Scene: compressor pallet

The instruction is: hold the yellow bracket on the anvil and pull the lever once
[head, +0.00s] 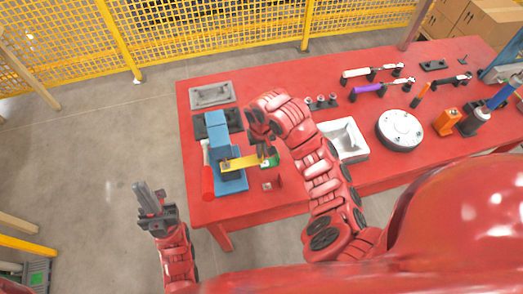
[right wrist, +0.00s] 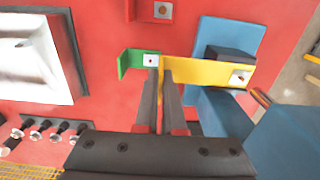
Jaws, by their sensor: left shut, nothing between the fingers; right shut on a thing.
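The blue press (head: 217,135) stands at the table's left end, with a red-gripped lever (head: 207,182) on its left side. The yellow bracket (head: 240,163) reaches from my right gripper to the press. In the right wrist view the yellow bracket (right wrist: 205,72) is at the fingertips of my right gripper (right wrist: 162,65), which is shut on it. Its far end, with a hole, lies by a dark block (right wrist: 230,57) on the press; whether it touches the anvil I cannot tell. A green piece (right wrist: 131,62) adjoins the fingers' other side. My left gripper (head: 146,188) is shut and empty, left of the table and apart from the lever.
The red table (head: 240,207) holds a grey tray (head: 211,94), a white open box (head: 345,138), a round white part (head: 400,129) and several tools. Yellow mesh fencing (head: 200,40) stands behind. Open floor (head: 90,150) lies left of the table.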

